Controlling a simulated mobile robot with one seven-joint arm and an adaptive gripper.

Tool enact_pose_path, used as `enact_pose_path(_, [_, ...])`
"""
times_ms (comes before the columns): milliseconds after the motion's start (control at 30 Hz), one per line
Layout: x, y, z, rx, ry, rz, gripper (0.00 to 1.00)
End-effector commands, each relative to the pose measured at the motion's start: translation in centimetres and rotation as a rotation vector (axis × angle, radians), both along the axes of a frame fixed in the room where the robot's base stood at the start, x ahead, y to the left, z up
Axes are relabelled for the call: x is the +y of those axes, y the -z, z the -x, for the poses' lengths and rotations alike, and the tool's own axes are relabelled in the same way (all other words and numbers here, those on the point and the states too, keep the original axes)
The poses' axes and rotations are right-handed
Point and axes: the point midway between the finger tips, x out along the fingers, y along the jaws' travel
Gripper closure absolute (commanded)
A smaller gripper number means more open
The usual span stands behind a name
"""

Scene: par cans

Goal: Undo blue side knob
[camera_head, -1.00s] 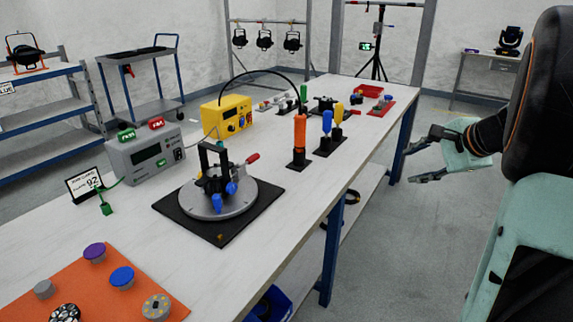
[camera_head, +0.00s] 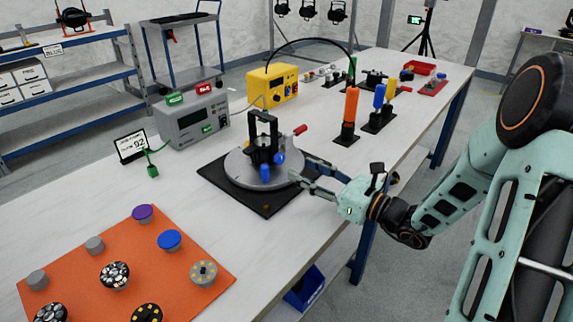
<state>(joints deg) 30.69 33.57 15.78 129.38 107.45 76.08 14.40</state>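A black fixture (camera_head: 263,140) stands on a round grey turntable (camera_head: 240,172) on a black square mat. Two blue knobs sit on the fixture: a side knob (camera_head: 279,157) on its right and another blue knob (camera_head: 265,171) at its front. A red-handled lever (camera_head: 300,129) sticks out to the right. My gripper (camera_head: 303,176) reaches in from the right at the turntable's right edge. Its fingers are spread apart and point toward the blue knobs. Nothing shows between them, and a small gap to the side knob appears to remain.
An orange mat (camera_head: 190,285) with several knobs and discs lies at front left. A grey meter box (camera_head: 192,122) and a yellow box (camera_head: 272,86) stand behind. Orange (camera_head: 350,105) and blue-handled tools (camera_head: 379,97) stand upright behind my gripper.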

Motion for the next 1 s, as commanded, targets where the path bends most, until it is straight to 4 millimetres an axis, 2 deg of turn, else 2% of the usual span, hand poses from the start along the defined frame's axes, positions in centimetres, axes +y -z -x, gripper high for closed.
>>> enact_pose_path(100, [2.0,0.2,-1.4,-0.002,-0.004,0.001,0.60])
enact_pose_path(300, [4.1,0.2,-3.1,0.000,-0.003,0.003,0.60])
enact_pose_path(500, [4.9,0.1,-3.8,0.000,-0.001,0.002,0.60])
enact_pose_path(733, [4.9,0.0,-3.8,0.000,-0.001,0.002,0.60])
enact_pose_path(1000, [4.9,0.0,-3.8,0.000,-0.001,0.002,0.90])
